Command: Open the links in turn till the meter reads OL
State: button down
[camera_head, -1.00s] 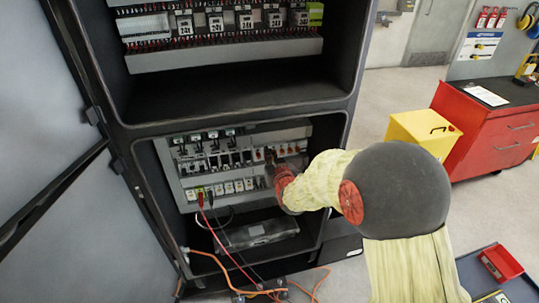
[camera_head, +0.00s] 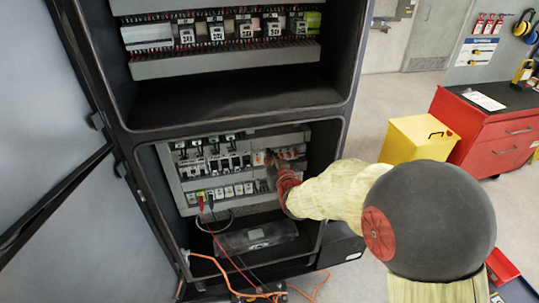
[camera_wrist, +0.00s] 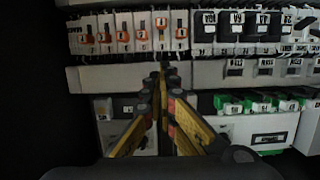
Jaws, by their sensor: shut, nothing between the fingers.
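A row of orange-marked links (camera_head: 259,158) sits at the right of the upper rail in the open lower cabinet bay. In the wrist view the links (camera_wrist: 123,36) line up at the upper left; one orange part (camera_wrist: 161,22) stands higher than its neighbours. My gripper (camera_head: 272,166) is at this row, partly hidden by its red wrist. In the wrist view my gripper (camera_wrist: 163,70) is shut and empty, its tips just below the links. A red probe (camera_head: 201,201) and a black probe (camera_head: 211,201) stand in the lower terminals. No meter reading is legible.
The cabinet door (camera_head: 60,170) stands open at the left. A grey panel or box (camera_head: 257,238) lies in the bay's bottom. Orange and red leads (camera_head: 222,262) hang out front.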

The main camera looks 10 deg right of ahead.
jog(key=v, duration=0.6)
jog(key=s+f+g, duration=0.8)
jog(key=s+f, duration=0.2)
jog(key=s, duration=0.2)
jog(key=s+r+g, duration=0.2)
jog(key=s+r, duration=0.2)
jog(key=s, duration=0.5)
jog(key=s+r+g, duration=0.2)
jog(key=s+r, duration=0.2)
jog(key=s, duration=0.4)
jog(key=s+r+t, duration=0.2)
jog(key=s+r, duration=0.2)
jog(key=r, duration=0.5)
jog(key=shift+s+p, duration=0.25)
jog(key=shift+p, duration=0.1)
